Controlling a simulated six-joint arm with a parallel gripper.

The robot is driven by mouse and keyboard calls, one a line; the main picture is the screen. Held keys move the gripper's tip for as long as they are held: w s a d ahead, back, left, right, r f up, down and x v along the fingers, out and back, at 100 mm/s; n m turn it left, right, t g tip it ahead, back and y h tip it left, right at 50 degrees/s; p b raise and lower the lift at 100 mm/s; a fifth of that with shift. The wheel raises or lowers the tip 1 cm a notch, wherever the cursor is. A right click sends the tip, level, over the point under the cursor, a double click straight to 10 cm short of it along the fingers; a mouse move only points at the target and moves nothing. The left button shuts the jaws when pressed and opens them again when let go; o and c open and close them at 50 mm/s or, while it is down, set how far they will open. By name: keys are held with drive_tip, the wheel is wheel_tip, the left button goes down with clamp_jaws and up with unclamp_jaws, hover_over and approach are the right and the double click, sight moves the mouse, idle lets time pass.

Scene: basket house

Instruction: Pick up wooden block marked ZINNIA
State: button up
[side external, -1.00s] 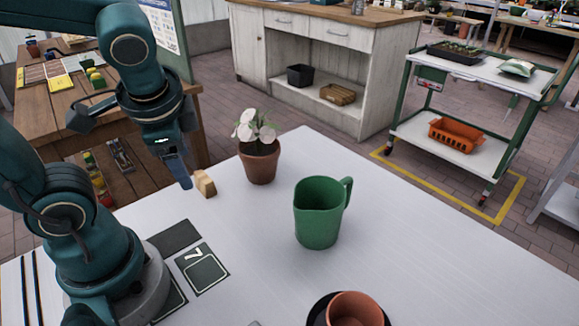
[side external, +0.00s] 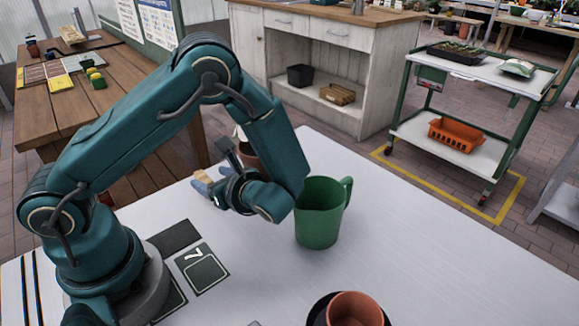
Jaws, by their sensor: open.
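A small wooden block (side external: 205,175) stands on the white table near its far left edge. No marking on it can be read from this side view. My gripper (side external: 208,187) is low over the table right at the block, with its blue-grey fingers pointing left. It is open. The fingers partly overlap the block, and I cannot tell whether they touch it or whether the block is between them.
A green pitcher (side external: 318,222) stands close to the right of my arm. A terracotta flower pot (side external: 249,155) is mostly hidden behind my wrist. Another terracotta pot (side external: 355,309) sits at the front edge. Dark square mats (side external: 202,268) lie by my base. The table's right side is clear.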

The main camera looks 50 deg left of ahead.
sight(204, 177)
drive_tip(key=shift+s+a+f, duration=0.1)
drive_tip(key=shift+f, duration=0.15)
drive_tip(key=shift+x, duration=2.4)
drive_tip(key=shift+c, duration=0.2)
clamp_jaws()
